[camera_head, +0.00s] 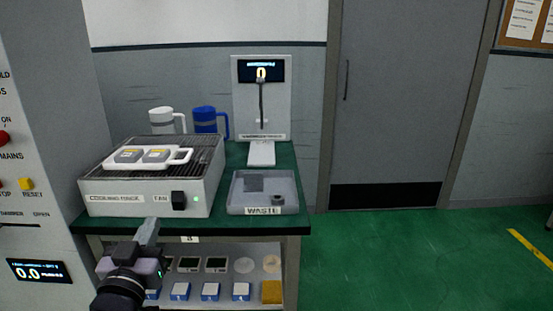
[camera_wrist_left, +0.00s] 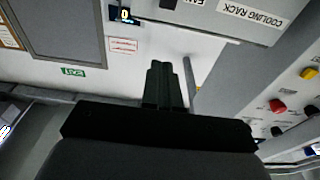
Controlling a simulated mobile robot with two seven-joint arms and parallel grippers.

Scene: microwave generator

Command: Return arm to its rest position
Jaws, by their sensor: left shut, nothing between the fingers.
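My left gripper (camera_head: 150,230) is in front of the cooling rack's front face in the head view, low and left, pointing up. It is shut and empty. In the left wrist view its closed fingers (camera_wrist_left: 163,86) stand together at the middle, with the cooling rack's labelled front (camera_wrist_left: 240,14) beyond them, apart from it. My right gripper is not in view.
The cooling rack (camera_head: 150,192) stands on a green table (camera_head: 232,222) with a white handled tray (camera_head: 176,157) on top. A grey WASTE tray (camera_head: 264,210), a display stand (camera_head: 278,95), a white mug (camera_head: 161,122) and a blue mug (camera_head: 206,121) are nearby. A control panel (camera_head: 35,200) stands left. Floor at right is clear.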

